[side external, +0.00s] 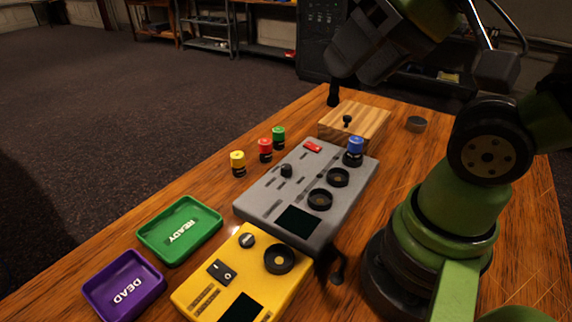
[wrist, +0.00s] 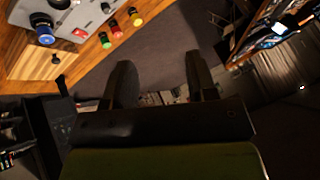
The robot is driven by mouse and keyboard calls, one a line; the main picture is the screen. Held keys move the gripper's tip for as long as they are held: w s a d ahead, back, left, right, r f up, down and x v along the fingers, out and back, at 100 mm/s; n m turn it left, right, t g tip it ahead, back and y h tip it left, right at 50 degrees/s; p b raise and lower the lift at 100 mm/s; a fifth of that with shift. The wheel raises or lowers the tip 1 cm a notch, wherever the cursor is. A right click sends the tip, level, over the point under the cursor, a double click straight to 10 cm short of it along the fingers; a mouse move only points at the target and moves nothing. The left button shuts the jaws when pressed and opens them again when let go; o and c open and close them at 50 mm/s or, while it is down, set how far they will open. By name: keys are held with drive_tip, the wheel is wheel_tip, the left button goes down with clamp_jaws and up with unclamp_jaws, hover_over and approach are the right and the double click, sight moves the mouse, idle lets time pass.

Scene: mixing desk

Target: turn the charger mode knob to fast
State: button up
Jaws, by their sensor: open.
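A grey device (side external: 262,208) with two black round sockets and a dark screen stands mid-table. A small black knob (side external: 286,171) sits on it with dark markings around; its setting is too small to read. A yellow device (side external: 205,290) in front has its own knob (side external: 247,240), a rocker switch and a round socket. No readable label shows which is the charger. My gripper (wrist: 160,82) is open and empty, apart from both devices; in the side view it is up beyond the table's far end. The grey device's edge shows at the wrist view's top left.
Yellow (side external: 238,163), red (side external: 265,150) and green (side external: 279,137) capped cylinders stand beside the grey device. A blue-capped cylinder (side external: 355,146) stands at its far corner. A wooden block (side external: 362,122) with a black peg is behind.

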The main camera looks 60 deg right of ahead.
drive_tip(key=m+g+h, duration=0.2)
drive_tip(key=m+g, duration=0.6)
hover_over(286, 166)
wheel_tip(286, 166, down, 17)
drive_tip(key=shift+m, duration=0.3)
wheel_tip(286, 166, down, 10)
drive_tip(key=shift+f, duration=0.15)
drive_tip(key=shift+c, duration=0.5)
drive_tip(key=c, duration=0.8)
